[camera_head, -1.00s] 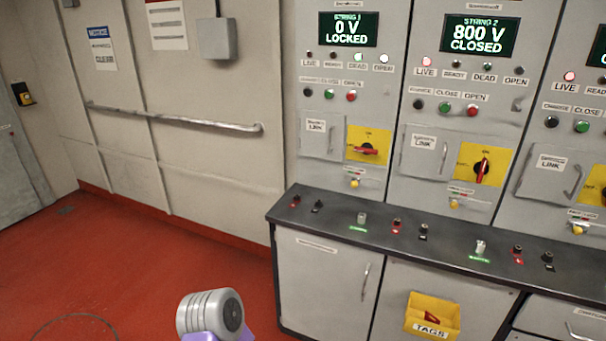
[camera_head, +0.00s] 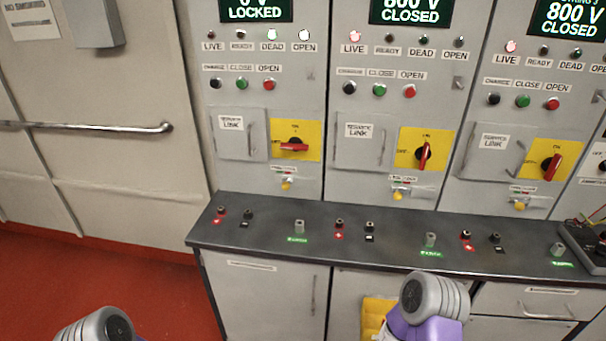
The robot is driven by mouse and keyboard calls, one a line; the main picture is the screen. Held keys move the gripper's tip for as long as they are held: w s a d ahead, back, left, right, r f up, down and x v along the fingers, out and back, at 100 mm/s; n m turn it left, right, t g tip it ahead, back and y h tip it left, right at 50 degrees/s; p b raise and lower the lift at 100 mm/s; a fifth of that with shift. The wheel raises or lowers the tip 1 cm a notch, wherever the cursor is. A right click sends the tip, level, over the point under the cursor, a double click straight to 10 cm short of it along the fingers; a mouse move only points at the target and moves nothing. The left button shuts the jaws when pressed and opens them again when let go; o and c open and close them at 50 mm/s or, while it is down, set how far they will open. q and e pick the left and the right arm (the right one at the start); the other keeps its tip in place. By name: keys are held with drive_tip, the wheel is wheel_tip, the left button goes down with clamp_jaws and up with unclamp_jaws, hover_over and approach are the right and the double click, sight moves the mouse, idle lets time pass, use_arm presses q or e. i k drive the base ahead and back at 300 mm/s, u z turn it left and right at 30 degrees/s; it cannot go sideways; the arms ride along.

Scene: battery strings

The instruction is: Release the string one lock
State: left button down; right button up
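The string one panel is at the left of the cabinet row, and its display (camera_head: 255,9) reads LOCKED with the line above cut by the top edge. Below the plate is a small yellow lock piece (camera_head: 287,184) under a label with green and red marks. Both my arms show only as grey and purple links at the bottom edge; neither gripper is in view.
The string two panel (camera_head: 412,10) and the one to its right read 800 V CLOSED, with upright red handles. A dark counter (camera_head: 380,231) with terminals and grey posts runs in front. A yellow tag holder (camera_head: 374,312) is partly hidden by my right arm. Red floor lies left.

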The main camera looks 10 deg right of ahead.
sight(286, 181)
drive_tip(key=z, duration=0.5)
drive_tip(key=i, duration=0.6)
drive_tip(key=z, duration=0.55)
